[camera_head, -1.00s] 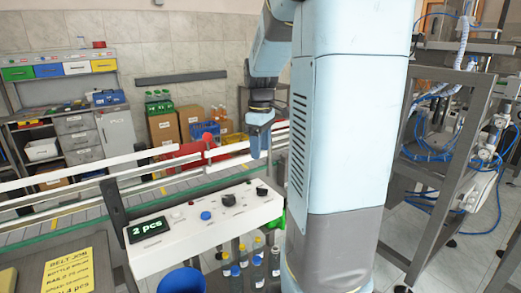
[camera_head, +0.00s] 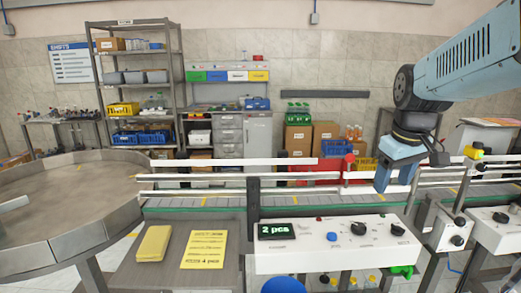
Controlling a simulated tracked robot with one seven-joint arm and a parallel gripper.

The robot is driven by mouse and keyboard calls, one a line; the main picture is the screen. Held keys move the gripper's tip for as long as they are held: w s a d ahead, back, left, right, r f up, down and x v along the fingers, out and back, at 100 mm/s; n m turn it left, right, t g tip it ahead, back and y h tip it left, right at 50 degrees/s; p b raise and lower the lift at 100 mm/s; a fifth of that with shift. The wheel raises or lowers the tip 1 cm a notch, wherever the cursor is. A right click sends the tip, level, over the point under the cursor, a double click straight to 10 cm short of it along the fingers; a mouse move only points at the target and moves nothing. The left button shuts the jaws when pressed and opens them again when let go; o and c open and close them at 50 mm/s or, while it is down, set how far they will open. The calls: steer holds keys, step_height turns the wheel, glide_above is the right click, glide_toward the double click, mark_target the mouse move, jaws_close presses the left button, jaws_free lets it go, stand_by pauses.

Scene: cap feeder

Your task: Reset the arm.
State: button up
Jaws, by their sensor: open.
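My gripper (camera_head: 395,180) hangs from my blue arm at the right of the head view, pointing down. Its fingers are apart and I see nothing between them. It shows in front of the conveyor rails, above and behind the right part of the white control box (camera_head: 335,257). The control box has a display reading "2 pcs", a blue button and dark knobs.
A round steel table (camera_head: 60,215) fills the left. A yellow note (camera_head: 204,249) and a yellow pad (camera_head: 153,243) lie on a grey surface in front. The conveyor (camera_head: 200,203) runs across behind the control box. Bottles partly show below the box; a blue container (camera_head: 283,285) is cut off.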

steer(key=s+a+m+t, duration=0.2)
steer(key=s+a, duration=0.4)
steer(key=s, duration=0.3)
steer(key=shift+s+m+t+y, duration=0.2)
steer(key=shift+m+t+y, duration=0.15)
steer(key=shift+m, duration=0.25)
steer(key=shift+r, duration=0.1)
